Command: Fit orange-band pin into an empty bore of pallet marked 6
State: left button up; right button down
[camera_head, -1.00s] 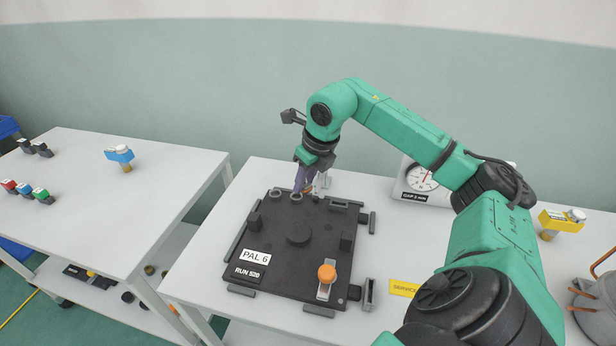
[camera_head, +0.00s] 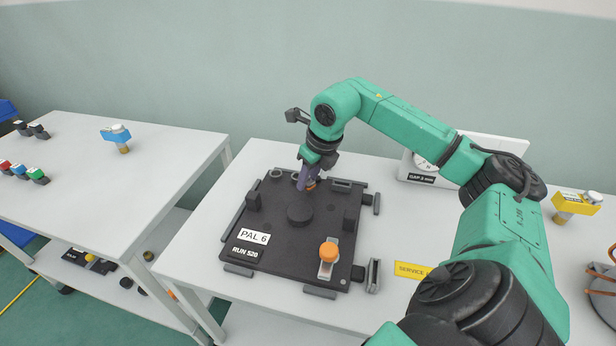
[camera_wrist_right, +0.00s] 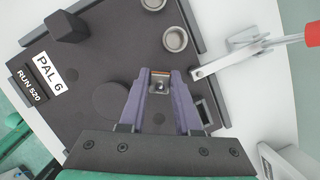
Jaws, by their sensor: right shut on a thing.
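The black pallet marked PAL 6 (camera_head: 268,232) lies on the white table; its label also shows in the wrist view (camera_wrist_right: 50,75). Two grey-rimmed round bores show near its far edge, one (camera_wrist_right: 174,39) just beyond my fingertips and another (camera_wrist_right: 153,4) farther off; both look empty. My right gripper (camera_head: 309,184) is over the pallet's far part, its purple fingers pointing down. It is shut on the orange-band pin (camera_wrist_right: 160,84), which shows a grey metal end and a thin orange band. The pin's lower end and the spot under it are hidden. My left gripper is not in view.
An orange knob (camera_head: 328,251) stands on the pallet's near right corner. A clamp lever with a red handle (camera_wrist_right: 296,40) is beside the pallet. A dial gauge box (camera_head: 425,165) stands at the back right. The left table (camera_head: 90,185) holds small coloured parts.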

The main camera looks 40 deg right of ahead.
jog(key=shift+f, duration=0.1)
jog(key=shift+f+b, duration=0.8)
jog(key=shift+f, duration=0.1)
jog(key=shift+f, duration=0.1)
jog(key=c, duration=0.5)
grip_release()
jog(key=shift+c, duration=0.2)
jog(key=p+v, duration=0.2)
jog(key=v, duration=1.2)
jog(key=shift+r, duration=0.3)
